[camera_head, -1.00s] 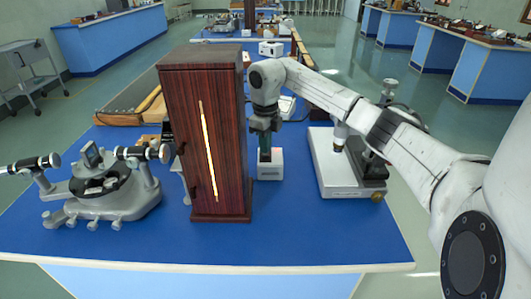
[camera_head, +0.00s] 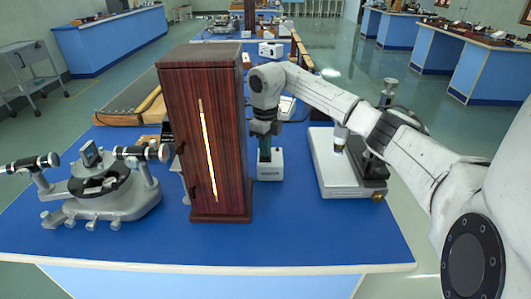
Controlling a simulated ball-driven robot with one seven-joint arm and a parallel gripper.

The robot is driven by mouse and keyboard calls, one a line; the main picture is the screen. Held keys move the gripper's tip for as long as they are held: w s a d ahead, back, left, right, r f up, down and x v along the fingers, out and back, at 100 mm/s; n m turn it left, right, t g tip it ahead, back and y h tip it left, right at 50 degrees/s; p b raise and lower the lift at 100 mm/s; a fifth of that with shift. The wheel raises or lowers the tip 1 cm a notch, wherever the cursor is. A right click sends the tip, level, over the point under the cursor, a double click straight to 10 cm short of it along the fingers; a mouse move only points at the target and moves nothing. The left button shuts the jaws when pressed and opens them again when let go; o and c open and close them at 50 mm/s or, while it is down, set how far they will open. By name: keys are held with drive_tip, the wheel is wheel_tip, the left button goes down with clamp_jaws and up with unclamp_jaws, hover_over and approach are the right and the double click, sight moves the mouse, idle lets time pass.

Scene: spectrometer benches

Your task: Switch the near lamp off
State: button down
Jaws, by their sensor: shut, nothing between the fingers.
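The near lamp (camera_head: 235,190) is a tall dark-red wooden housing on the near blue bench. A vertical slit (camera_head: 208,150) in its front glows pale yellow. A small white box (camera_head: 269,173) stands on the bench just right of the housing, with small dark marking on its front. My gripper (camera_head: 265,158) points straight down at the top of this white box, beside the housing's right side. It is shut with nothing held. I cannot tell whether the fingertips touch the box, and any switch on its top is hidden.
A grey spectrometer (camera_head: 115,205) stands left of the housing. A white-based microscope-like instrument (camera_head: 340,180) stands right of the white box, under my arm. The blue bench (camera_head: 290,240) is clear in front. More instruments stand behind.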

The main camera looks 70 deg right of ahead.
drive_tip(key=shift+f, duration=0.1)
drive_tip(key=shift+r+p, duration=2.5)
drive_tip(key=shift+r, duration=1)
